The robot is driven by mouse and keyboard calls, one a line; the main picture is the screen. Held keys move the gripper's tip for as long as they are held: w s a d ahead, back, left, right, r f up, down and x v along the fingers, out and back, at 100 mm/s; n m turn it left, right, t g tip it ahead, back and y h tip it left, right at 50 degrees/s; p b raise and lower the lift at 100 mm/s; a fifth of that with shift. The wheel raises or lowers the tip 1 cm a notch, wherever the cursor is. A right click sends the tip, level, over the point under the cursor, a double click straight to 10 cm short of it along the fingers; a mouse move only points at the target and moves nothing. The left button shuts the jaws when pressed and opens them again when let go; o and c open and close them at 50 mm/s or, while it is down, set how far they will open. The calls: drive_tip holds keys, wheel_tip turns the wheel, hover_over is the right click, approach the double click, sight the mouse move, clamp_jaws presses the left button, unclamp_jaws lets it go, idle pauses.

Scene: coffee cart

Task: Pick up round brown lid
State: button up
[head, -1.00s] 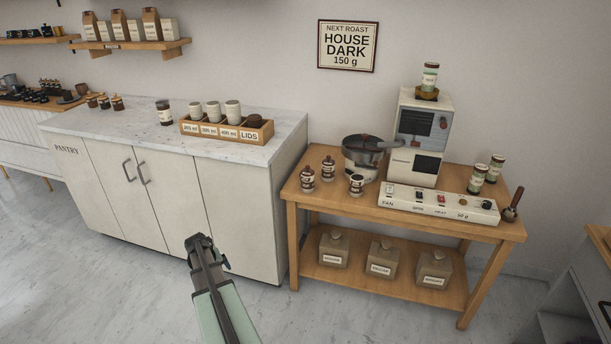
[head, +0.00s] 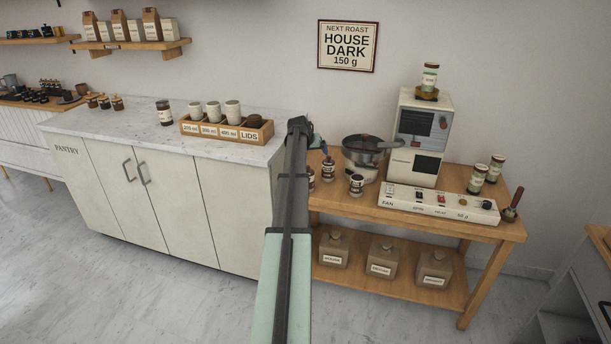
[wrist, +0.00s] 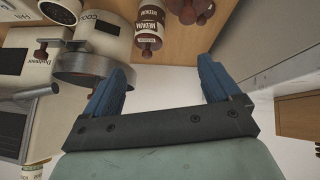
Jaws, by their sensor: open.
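The round brown lid (head: 254,120) sits in the right-hand compartment, labelled LIDS, of the wooden holder (head: 204,132) on the pantry counter. Only its dark top shows above the holder's edge, and I cannot tell whether other lids lie beneath. My gripper (head: 318,143) is right of the holder, near the gap between the pantry and the roasting table. The wrist view shows my gripper (wrist: 163,78) with its blue fingers spread and nothing between them. The lid cannot be made out in the wrist view.
Several white cups (head: 213,111) stand in the holder's other compartments, and a jar (head: 164,112) is left of it. The metal pan (head: 366,148) and small labelled jars (head: 357,185) are close to the right of my arm. The counter front (head: 130,138) is bare.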

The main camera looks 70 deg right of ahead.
drive_tip(key=w+d+f+m+y, duration=0.35)
drive_tip(key=w+d, duration=0.25)
drive_tip(key=w, duration=0.2)
drive_tip(key=shift+m, duration=0.25)
drive_tip(key=x, duration=1.4)
drive_tip(key=shift+w+a+f, duration=0.1)
drive_tip(key=shift+w+a, duration=0.1)
drive_tip(key=shift+a, duration=0.1)
drive_tip(key=c, duration=1.1)
drive_tip(key=shift+c, duration=0.2)
